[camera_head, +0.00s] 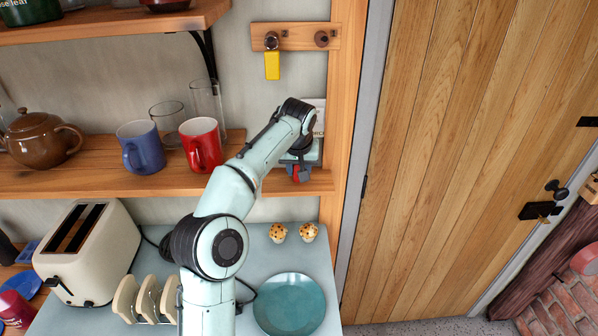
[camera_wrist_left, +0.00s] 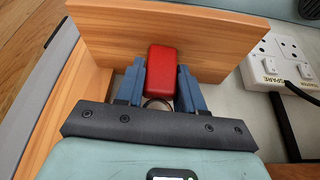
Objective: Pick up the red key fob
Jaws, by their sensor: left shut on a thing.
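The red key fob (camera_wrist_left: 162,72) is a rounded red block, upright between the blue fingers of my left gripper (camera_wrist_left: 160,78) in the wrist view. The gripper is shut on it. A dark ring (camera_wrist_left: 155,103) shows partly below the fob, between the fingers. In the head view, my left gripper (camera_head: 300,174) is at the right end of the lower wooden shelf, beside the door frame. A small part of the red fob (camera_head: 296,173) shows there; the rest is hidden by the gripper. My right gripper is not in view.
A red mug (camera_head: 201,145) and blue mug (camera_head: 140,148) stand left of my arm on the lower shelf (camera_head: 90,185). A key rack (camera_head: 296,36) above holds a yellow fob (camera_head: 272,66). A wall socket (camera_wrist_left: 283,62) is right of the gripper. Below are muffins and a teal plate (camera_head: 289,304).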

